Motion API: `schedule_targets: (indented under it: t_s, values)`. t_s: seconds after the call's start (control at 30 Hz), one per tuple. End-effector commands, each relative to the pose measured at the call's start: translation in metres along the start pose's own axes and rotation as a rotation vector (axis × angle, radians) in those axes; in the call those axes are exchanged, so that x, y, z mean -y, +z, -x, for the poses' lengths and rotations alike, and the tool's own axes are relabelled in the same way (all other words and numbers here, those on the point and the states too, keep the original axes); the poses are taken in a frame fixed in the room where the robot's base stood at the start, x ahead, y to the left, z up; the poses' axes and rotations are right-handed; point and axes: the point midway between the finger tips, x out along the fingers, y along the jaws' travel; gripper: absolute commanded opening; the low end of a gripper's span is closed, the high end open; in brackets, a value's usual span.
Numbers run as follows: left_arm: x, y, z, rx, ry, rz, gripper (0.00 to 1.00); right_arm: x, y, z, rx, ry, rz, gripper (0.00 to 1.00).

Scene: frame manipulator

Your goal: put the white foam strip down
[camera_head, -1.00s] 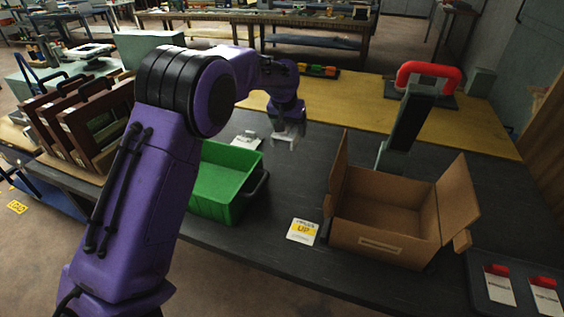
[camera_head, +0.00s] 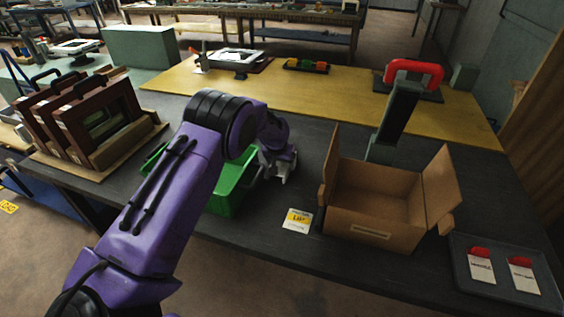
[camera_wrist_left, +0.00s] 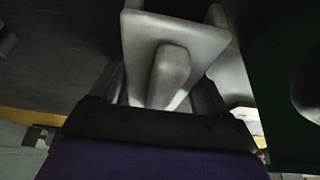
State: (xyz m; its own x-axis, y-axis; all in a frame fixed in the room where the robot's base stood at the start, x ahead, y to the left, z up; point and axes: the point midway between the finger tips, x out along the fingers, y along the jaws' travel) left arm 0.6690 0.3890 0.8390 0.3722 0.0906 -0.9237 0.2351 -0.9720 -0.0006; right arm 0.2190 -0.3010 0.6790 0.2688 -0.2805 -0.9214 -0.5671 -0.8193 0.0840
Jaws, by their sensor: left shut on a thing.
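My left gripper (camera_head: 282,172) is just right of the green bin's (camera_head: 228,190) far right corner, low over the dark table. A small pale piece shows at its fingertips, which I take for the white foam strip. In the left wrist view a whitish, angular piece (camera_wrist_left: 140,45) sits at the fingers (camera_wrist_left: 172,75), and the gripper is shut on it. Whether the piece touches the table I cannot tell. My left arm hides part of the green bin. My right gripper is not in view.
A dark tray (camera_head: 510,285) with red-topped items is at far right. Brown frames (camera_head: 95,120) stand at left. Dark table between bin and box is largely clear.

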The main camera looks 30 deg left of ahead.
Motion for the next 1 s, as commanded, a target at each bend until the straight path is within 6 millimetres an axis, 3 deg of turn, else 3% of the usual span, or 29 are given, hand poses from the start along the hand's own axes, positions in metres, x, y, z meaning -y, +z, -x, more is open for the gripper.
schedule_targets:
  t_s: [0.03,0.07,0.1,0.13,0.43,0.8,1.0]
  values:
    - [0.0,0.001,-0.002,0.0,0.0,0.0,0.47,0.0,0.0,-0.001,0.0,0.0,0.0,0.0]
    - [0.0,0.001,-0.002,0.0,0.0,0.0,0.82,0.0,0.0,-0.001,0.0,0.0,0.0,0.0]
    - [0.0,0.001,-0.001,0.0,0.0,0.0,0.95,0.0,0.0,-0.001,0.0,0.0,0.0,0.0]
    - [0.0,0.001,-0.001,0.0,0.0,0.0,1.0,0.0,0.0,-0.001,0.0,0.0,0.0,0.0]
    - [-0.001,-0.001,0.008,-0.001,0.0,0.0,1.0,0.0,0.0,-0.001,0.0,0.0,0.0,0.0]
    - [0.0,-0.001,0.095,-0.003,0.0,-0.002,1.0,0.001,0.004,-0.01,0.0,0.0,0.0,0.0]
    - [-0.001,0.0,0.119,0.0,0.0,-0.001,1.0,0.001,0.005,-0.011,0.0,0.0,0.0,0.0]
